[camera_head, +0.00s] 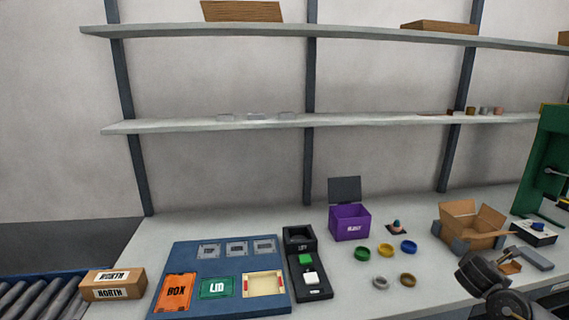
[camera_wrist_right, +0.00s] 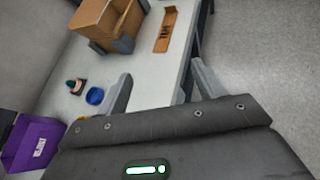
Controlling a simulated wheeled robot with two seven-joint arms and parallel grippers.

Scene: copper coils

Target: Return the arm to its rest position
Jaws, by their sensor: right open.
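My right arm enters the head view at the lower right, over the table's front right part. My right gripper (camera_wrist_right: 162,88) shows in the right wrist view with its two pale fingers spread wide and nothing between them. Beyond the fingers lie the table and floor. My left arm and gripper are not in the head view. Coil rings in green (camera_head: 362,253), yellow (camera_head: 385,250), blue (camera_head: 408,247), grey (camera_head: 380,282) and brown (camera_head: 407,280) lie on the table. The blue ring also shows in the right wrist view (camera_wrist_right: 95,96).
An open cardboard box (camera_head: 466,226) stands near my right arm, with a green machine (camera_head: 553,155) farther right. A purple box (camera_head: 350,223) has its lid up. A blue board (camera_head: 200,255), a black fixture (camera_head: 307,270) and a NORTH carton (camera_head: 113,284) are left.

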